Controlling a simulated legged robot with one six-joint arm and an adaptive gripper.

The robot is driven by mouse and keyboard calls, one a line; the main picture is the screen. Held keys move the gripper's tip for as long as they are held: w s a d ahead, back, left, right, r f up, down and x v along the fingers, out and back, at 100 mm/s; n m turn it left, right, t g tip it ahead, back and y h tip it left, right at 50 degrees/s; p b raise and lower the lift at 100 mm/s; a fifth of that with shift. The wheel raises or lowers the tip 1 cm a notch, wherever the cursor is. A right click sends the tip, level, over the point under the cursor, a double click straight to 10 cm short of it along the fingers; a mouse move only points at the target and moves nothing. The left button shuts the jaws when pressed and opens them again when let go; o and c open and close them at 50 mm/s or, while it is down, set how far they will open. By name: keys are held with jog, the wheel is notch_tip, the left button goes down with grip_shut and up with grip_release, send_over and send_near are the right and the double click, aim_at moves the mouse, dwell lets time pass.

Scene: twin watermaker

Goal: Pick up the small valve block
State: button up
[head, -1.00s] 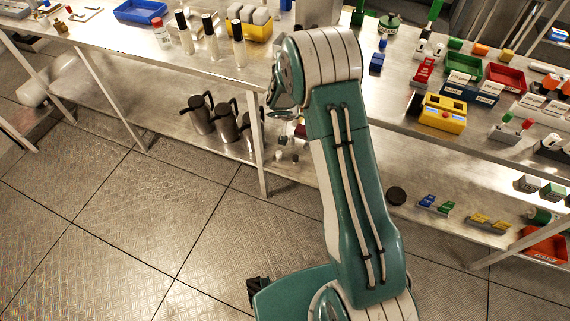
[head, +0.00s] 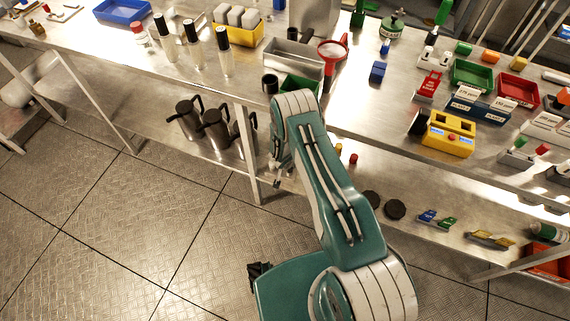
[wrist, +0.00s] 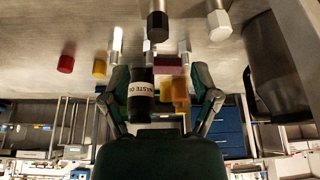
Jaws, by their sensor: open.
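I cannot surely pick out the small valve block. In the wrist view a small yellow-orange block (wrist: 180,94) shows beside the right finger; I cannot tell whether it is the valve block. My gripper (wrist: 160,80) is open, with its fingers on either side of a dark bottle labelled "WASTE OI…" (wrist: 140,94). No contact is clear there. In the head view my gripper is mostly hidden behind my arm, low by the front edge of the bench. A small blue block (head: 378,72) stands on the bench top, away from my gripper.
A yellow device (head: 448,134) is at right. Dark jugs (head: 214,130) stand on the lower shelf, near a bench leg (head: 247,150). The floor in front is clear.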

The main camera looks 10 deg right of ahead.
aim_at(289, 170)
jog(key=x, duration=0.6)
jog(key=shift+s+a+f, duration=0.2)
jog(key=shift+s+a, duration=0.1)
jog(key=shift+s, duration=0.1)
jog(key=shift+w+d+f, duration=0.15)
jog(key=shift+d+f, duration=0.1)
jog(key=shift+f, duration=0.1)
jog(key=shift+x, duration=2.5)
grip_shut()
jog(key=shift+a, duration=0.1)
